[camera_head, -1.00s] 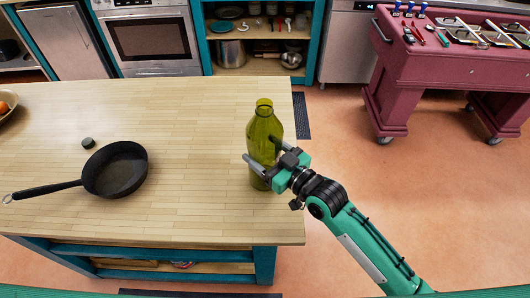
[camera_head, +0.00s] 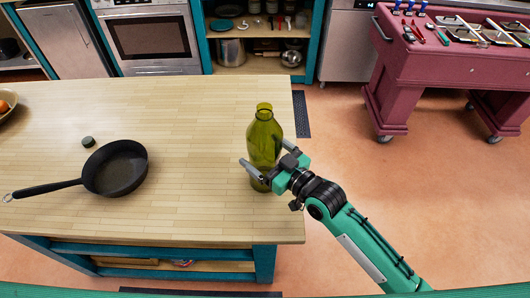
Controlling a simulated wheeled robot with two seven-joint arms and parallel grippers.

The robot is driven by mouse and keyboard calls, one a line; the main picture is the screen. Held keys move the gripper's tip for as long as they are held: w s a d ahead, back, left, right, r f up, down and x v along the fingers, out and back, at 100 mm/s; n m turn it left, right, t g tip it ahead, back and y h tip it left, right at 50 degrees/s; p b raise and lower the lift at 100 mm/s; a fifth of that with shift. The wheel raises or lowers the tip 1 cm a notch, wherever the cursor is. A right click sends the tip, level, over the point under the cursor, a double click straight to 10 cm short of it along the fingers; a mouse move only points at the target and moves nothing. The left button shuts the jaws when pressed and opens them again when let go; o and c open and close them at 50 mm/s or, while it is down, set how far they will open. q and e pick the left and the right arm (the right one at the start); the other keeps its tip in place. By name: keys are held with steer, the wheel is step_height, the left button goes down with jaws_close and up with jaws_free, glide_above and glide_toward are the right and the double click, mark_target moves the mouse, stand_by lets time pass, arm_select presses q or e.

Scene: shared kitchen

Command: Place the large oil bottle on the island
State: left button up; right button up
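The large oil bottle (camera_head: 264,130), green and see-through, stands upright on the wooden island (camera_head: 190,205) near its right edge. My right gripper (camera_head: 264,152) reaches in from the lower right at the bottle's lower half. Its two fingers are spread, one at the bottle's left front and one at its right. I cannot tell whether a finger still touches the glass. The gripper hides part of the bottle's lower right side. My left gripper is not in view.
A black frying pan (camera_head: 116,168) and a small dark green round lid (camera_head: 88,142) lie on the island to the left. A bowl (camera_head: 8,104) with fruit is at the far left. A maroon cart (camera_head: 400,80) stands at the back right. Open floor lies right of the island.

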steer(key=b+v, duration=0.3)
steer(key=v, duration=0.9)
